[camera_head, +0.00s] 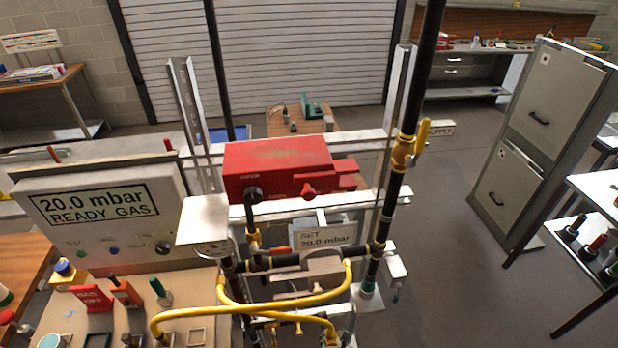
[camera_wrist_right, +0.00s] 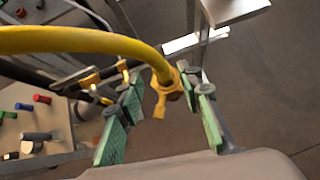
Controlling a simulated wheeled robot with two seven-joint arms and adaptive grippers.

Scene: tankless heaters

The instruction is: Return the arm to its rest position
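My right gripper (camera_wrist_right: 163,118) shows in the right wrist view, with green-padded fingers spread apart. A thick yellow hose (camera_wrist_right: 75,41) crosses close to the wrist camera and ends at this fitting. In the head view, the right gripper is hard to separate from the crowded pipework at the bottom middle. My left gripper does not show.
The head view shows a red box (camera_head: 275,163) on a metal frame, black pipes (camera_head: 391,205) and yellow hoses (camera_head: 255,309). A "READY GAS" panel (camera_head: 95,205) stands left above a tan board with small parts. A grey cabinet (camera_head: 545,125) stands right. Open floor (camera_head: 445,235) lies between.

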